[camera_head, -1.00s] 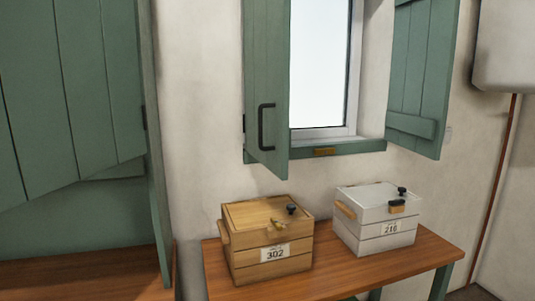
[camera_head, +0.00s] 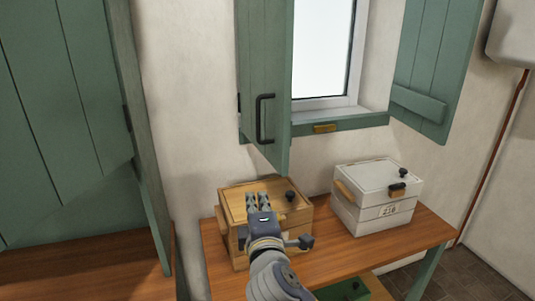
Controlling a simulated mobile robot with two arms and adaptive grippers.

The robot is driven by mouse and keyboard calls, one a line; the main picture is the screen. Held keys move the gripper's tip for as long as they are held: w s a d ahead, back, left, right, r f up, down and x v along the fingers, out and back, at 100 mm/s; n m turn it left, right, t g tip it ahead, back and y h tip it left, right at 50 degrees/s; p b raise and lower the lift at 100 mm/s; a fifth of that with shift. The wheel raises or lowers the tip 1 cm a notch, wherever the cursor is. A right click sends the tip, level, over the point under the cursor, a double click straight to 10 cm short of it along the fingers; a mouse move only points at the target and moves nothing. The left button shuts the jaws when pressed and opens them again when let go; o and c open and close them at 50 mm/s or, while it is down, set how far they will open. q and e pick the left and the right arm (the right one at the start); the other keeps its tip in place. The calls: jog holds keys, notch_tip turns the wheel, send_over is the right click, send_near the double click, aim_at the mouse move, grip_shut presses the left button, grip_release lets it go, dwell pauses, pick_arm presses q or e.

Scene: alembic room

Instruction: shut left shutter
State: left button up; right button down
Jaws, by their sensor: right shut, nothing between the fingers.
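The left shutter (camera_head: 250,75) is a green plank panel with a dark bar handle (camera_head: 264,119), standing swung out at the left side of the window (camera_head: 325,50). My right gripper (camera_head: 258,197) is shut and empty. In the picture it lies below the shutter handle, over the wooden box, and apart from the handle. The right shutter (camera_head: 428,65) stands open at the right of the window. My left gripper is not in view.
A wooden box (camera_head: 238,207) and a white box (camera_head: 372,185) stand on a brown table (camera_head: 330,255) under the window. A green cabinet (camera_head: 65,120) fills the left side. A green item (camera_head: 345,290) shows below the table.

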jog(key=w+d+r+p, duration=0.2)
jog(key=w+p, duration=0.3)
jog(key=w, duration=0.5)
jog(key=shift+w+d+r+t+p, duration=0.15)
jog(key=shift+w+r+t+p, duration=0.15)
jog(key=shift+r, duration=0.1)
